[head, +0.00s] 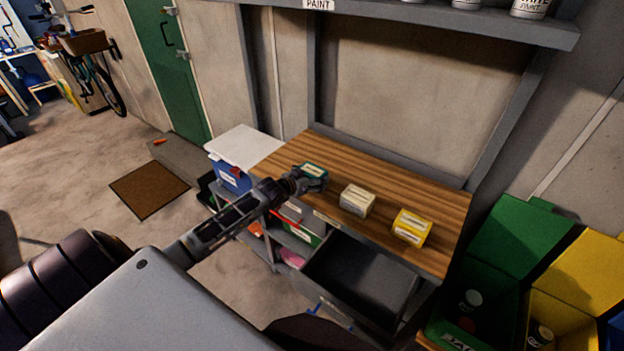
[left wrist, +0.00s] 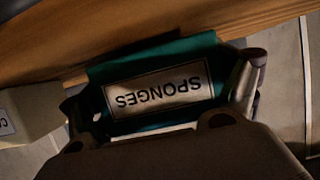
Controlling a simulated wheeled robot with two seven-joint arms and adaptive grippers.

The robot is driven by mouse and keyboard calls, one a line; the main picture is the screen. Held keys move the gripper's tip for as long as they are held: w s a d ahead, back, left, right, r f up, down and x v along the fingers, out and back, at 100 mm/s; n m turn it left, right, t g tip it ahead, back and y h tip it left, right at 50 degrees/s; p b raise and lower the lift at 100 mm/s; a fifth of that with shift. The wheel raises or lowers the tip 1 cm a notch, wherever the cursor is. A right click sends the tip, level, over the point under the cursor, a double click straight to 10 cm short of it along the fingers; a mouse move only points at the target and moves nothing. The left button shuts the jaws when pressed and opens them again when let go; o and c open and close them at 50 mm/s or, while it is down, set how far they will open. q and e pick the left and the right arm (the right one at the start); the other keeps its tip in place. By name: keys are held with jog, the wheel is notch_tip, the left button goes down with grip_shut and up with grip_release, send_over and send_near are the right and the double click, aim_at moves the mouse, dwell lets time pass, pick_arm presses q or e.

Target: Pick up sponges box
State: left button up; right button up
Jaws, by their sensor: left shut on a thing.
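The sponges box is a teal box (head: 315,170) at the back left part of the wooden worktop in the head view. In the left wrist view the box (left wrist: 160,90) fills the middle, its white label reading SPONGES upside down. My left gripper (head: 308,181) is shut on the box, with a finger on each side of it in the left wrist view (left wrist: 165,100). I cannot tell whether the box touches the worktop. My right gripper is not in view.
On the wooden worktop (head: 400,190), a cream box (head: 357,201) and a yellow box (head: 411,228) stand to the right. An open grey drawer (head: 355,280) juts out below. Green (head: 520,235) and yellow (head: 590,270) bins stand at right. A paint shelf (head: 420,20) hangs above.

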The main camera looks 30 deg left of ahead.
aim_at(312, 170)
pick_arm(q)
notch_tip(312, 170, up, 9)
jog(key=shift+r, duration=0.1)
dwell(0.4)
dwell(0.5)
